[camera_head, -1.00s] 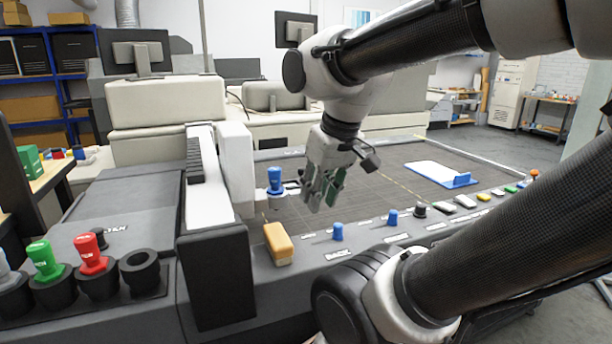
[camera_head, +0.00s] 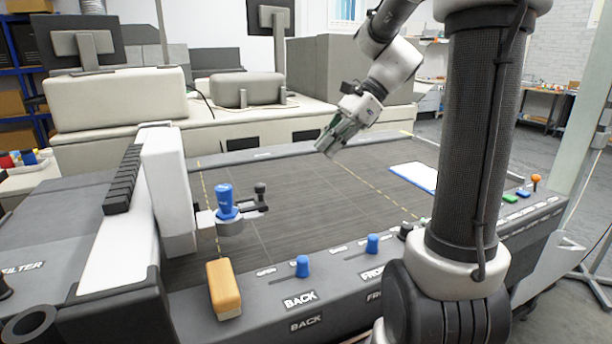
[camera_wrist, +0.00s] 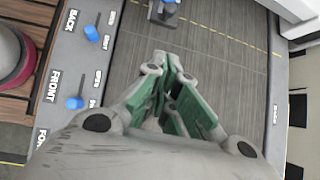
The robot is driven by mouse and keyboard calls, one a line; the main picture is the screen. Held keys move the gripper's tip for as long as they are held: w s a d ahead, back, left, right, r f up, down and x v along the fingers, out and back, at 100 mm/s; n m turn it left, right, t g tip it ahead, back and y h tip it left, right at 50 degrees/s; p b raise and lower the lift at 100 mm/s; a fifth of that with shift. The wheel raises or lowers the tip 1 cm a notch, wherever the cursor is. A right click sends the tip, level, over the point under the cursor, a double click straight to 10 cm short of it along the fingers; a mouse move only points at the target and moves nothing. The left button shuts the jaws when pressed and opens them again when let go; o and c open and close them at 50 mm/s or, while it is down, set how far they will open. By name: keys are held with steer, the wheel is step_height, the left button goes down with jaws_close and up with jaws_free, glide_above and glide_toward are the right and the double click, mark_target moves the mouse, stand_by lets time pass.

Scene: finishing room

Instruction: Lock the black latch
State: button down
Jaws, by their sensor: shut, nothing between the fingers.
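The black latch (camera_head: 258,198) is a small dark lever with an upright round knob. It sits on the right side of a pale holder (camera_head: 229,226) on the white carriage, and a blue tool (camera_head: 225,200) stands upright in that holder. I cannot tell from its pose whether the latch is locked. My gripper (camera_head: 327,149) has green finger pads and is raised above the dark bed, right of and behind the latch, apart from it. In the wrist view my gripper (camera_wrist: 168,75) is shut and empty. The holder and blue tool (camera_wrist: 169,7) are cut off at that view's top edge.
An orange block (camera_head: 224,290) lies on the front panel. Blue sliders (camera_head: 302,266) labelled BACK and FRONT stand along it, with more knobs at right. A white board with a blue edge (camera_head: 413,177) lies on the bed. The middle of the bed is clear.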

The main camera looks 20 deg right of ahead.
mark_target(263, 186)
steer(key=w+a+f+m, duration=0.1)
steer(key=a+f, duration=0.6)
steer(key=a, duration=0.4)
steer(key=shift+f, duration=0.35)
steer(key=shift+w+a, duration=0.1)
steer(key=shift+a, duration=2.15)
steer(key=shift+d, duration=0.1)
